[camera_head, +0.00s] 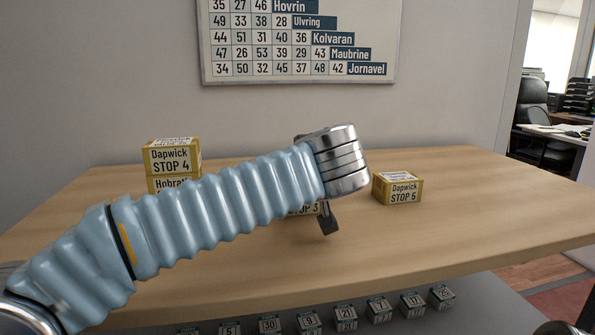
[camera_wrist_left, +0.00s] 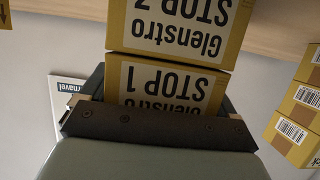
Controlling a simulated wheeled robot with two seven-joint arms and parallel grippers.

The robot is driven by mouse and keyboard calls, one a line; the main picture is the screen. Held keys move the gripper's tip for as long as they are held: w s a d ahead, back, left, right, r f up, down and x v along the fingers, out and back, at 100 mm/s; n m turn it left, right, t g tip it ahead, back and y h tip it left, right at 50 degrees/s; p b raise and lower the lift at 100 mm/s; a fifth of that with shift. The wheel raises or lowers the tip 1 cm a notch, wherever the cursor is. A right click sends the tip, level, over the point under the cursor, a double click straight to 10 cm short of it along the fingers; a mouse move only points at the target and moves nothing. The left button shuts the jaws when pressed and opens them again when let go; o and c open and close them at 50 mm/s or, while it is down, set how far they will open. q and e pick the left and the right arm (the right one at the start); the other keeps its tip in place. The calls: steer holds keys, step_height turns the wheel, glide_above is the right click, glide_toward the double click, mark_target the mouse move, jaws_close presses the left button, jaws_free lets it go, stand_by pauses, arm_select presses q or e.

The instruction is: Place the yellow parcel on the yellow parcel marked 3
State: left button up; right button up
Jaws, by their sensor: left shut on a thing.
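In the left wrist view, which shows things upside down, my left gripper (camera_wrist_left: 155,115) is shut on a yellow parcel (camera_wrist_left: 165,85) labelled Glenstro STOP 1. Its label faces the camera. Directly below it, with no clear gap, is another yellow Glenstro parcel (camera_wrist_left: 182,25), its number partly cut off by the frame. In the head view, a yellow parcel marked 3 (camera_head: 306,211) shows only a strip under my arm. One finger of my left gripper (camera_head: 328,218) hangs beside it. The held parcel is hidden behind my arm there. I cannot tell whether the two parcels touch.
Left on the table (camera_head: 440,230), a Dapwick STOP 4 parcel (camera_head: 172,157) stands on another yellow parcel (camera_head: 167,185). A Dapwick STOP 5 parcel (camera_head: 399,188) stands at right. A number board (camera_head: 300,80) hangs behind. Several small numbered boxes (camera_head: 309,322) lie below the front edge.

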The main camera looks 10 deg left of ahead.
arm_select(q)
steer(key=o, duration=0.9)
steer(key=shift+f, duration=0.1)
steer(key=shift+c, duration=0.2)
steer(key=shift+s+d+r, duration=0.1)
steer(key=shift+s+r, duration=0.05)
steer(key=shift+r, duration=0.1)
steer(key=p+v, duration=0.1)
steer(key=v, duration=1)
steer(key=shift+s+p, duration=0.3)
steer(key=shift+s, duration=0.05)
